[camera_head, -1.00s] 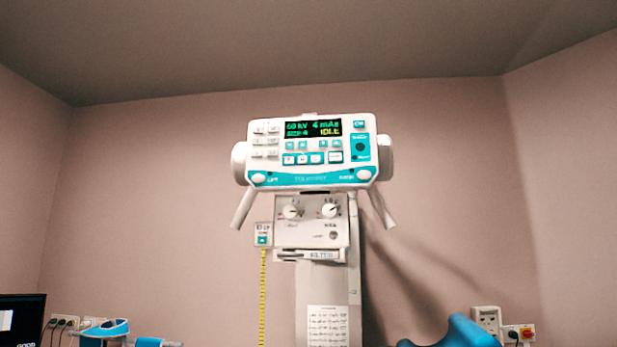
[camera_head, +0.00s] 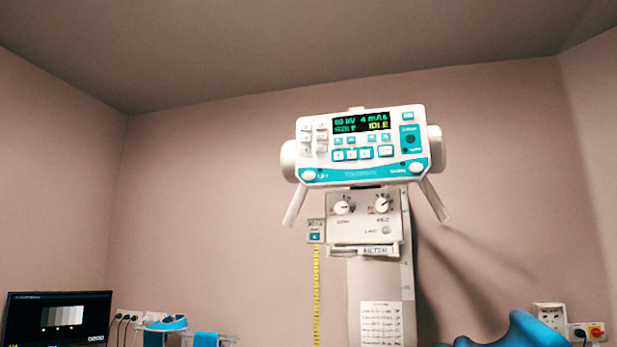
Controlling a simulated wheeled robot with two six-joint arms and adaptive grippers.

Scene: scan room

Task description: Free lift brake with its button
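White handles slant down at both sides, the left (camera_head: 295,204) and the right (camera_head: 433,200). Below is a collimator box (camera_head: 365,218) with two knobs, on a pale column (camera_head: 373,290). Neither gripper is in view.
A monitor (camera_head: 56,318) stands at the lower left, near wall sockets and a blue-and-white item (camera_head: 168,323). A yellow tape (camera_head: 316,290) hangs left of the column. A blue shape (camera_head: 515,332) and a socket box (camera_head: 549,316) are at the lower right.

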